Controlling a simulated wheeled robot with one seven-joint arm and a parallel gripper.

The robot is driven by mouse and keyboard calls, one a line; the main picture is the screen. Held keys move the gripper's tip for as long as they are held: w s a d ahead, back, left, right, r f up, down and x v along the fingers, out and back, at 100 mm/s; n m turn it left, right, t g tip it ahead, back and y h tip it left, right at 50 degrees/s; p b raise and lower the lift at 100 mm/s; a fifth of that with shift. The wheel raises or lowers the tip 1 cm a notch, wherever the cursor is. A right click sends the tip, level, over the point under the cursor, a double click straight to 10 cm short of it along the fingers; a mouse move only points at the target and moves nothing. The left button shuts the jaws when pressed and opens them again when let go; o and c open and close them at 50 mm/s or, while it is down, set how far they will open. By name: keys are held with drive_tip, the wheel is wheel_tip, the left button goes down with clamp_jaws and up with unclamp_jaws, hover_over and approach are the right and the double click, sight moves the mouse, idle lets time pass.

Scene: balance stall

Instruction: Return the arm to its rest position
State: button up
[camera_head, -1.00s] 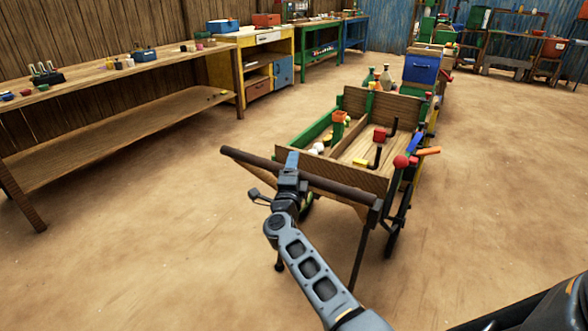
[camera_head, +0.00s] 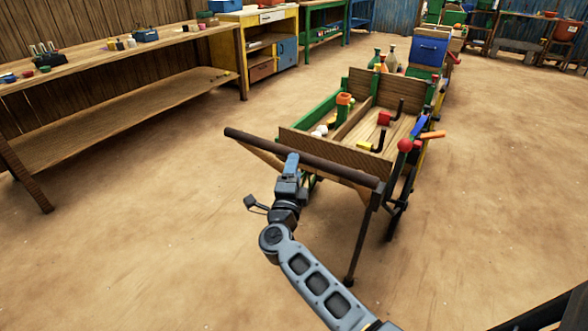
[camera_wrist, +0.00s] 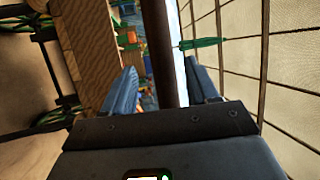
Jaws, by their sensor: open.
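My arm reaches up from the bottom of the head view, and my gripper (camera_head: 291,163) is at the dark handle bar (camera_head: 325,166) of a wooden cart (camera_head: 335,149). In the wrist view, the blue fingers of my gripper (camera_wrist: 160,85) are spread apart, one on each side of the handle bar (camera_wrist: 158,45). The bar runs between them with gaps visible. I cannot tell whether either finger touches the bar.
A long wooden bench (camera_head: 110,75) stands at the left. Bare floor (camera_head: 170,230) lies left of my arm.

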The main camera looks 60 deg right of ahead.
idle(0.3)
drive_tip(key=s+a+r+n+t+y+p, duration=0.25)
drive_tip(key=s+a+n+t+y, duration=0.85)
drive_tip(key=s+a+n, duration=1)
drive_tip(key=s+a+r+n+g+y, duration=0.2)
drive_tip(key=s+a+r+n+y, duration=0.1)
drive_tip(key=s, duration=0.4)
drive_tip(key=s+a+r+n+g+y+p, duration=0.1)
drive_tip(key=s+a+r+n+g+y, duration=0.1)
drive_tip(key=s+a+r+n+y, duration=0.2)
drive_tip(key=s+a+r+n, duration=0.1)
drive_tip(key=s+a+n, duration=0.1)
drive_tip(key=s+a, duration=0.1)
drive_tip(key=shift+r+g, duration=0.25)
drive_tip(key=shift+g, duration=0.05)
